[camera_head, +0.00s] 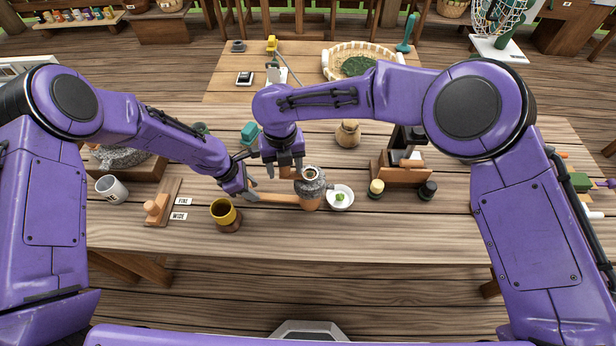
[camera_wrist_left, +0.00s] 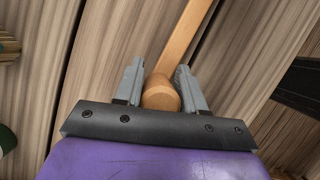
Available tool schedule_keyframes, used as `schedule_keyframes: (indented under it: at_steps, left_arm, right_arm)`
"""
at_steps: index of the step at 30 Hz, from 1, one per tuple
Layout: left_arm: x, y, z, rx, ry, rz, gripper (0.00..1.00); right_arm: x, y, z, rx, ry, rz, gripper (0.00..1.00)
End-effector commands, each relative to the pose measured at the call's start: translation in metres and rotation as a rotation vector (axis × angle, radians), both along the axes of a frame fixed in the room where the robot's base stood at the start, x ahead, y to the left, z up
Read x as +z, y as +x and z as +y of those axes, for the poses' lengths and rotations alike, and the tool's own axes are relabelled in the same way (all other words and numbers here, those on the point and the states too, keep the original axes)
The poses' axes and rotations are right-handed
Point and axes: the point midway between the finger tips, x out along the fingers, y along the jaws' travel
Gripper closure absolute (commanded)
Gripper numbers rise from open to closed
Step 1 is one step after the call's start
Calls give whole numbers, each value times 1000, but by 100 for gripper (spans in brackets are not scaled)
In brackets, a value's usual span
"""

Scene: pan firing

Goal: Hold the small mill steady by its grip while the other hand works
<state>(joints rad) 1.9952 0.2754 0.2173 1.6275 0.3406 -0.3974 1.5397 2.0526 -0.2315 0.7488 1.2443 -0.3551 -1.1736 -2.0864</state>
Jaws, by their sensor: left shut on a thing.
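The small mill (camera_head: 311,188) stands on the table in the head view, a speckled grey body with an open round top and a wooden lower part. Its wooden grip (camera_head: 278,197) points left. My left gripper (camera_head: 250,190) is shut on the grip's outer end. In the left wrist view the grip (camera_wrist_left: 182,38) runs up from a rounded end between the fingers (camera_wrist_left: 159,72). My right gripper (camera_head: 284,168) points down just left of the mill's top. A small wooden piece shows between its fingers; whether they clamp it is unclear.
A white saucer (camera_head: 348,191) with something green sits just right of the mill. A yellow cup (camera_head: 223,211) stands left of it, near FINE and WIDE labels. A wooden stand (camera_head: 384,173), jars and a clay pot (camera_head: 347,134) are farther right. The front table strip is clear.

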Motion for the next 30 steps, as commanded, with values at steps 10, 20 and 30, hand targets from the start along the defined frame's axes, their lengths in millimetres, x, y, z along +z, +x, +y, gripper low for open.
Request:
schedule_keyframes:
  at_steps: [10, 20, 30]
  left_arm:
    - [0, 0, -1, 1, -1, 0, 100]
    - [0, 0, -1, 1, -1, 0, 100]
    - [0, 0, -1, 0, -1, 1, 100]
  right_arm:
    - [9, 1, 0, -1, 0, -2, 42]
    - [88, 0, 0, -1, 1, -3, 42]
    - [131, 0, 0, -1, 0, -3, 42]
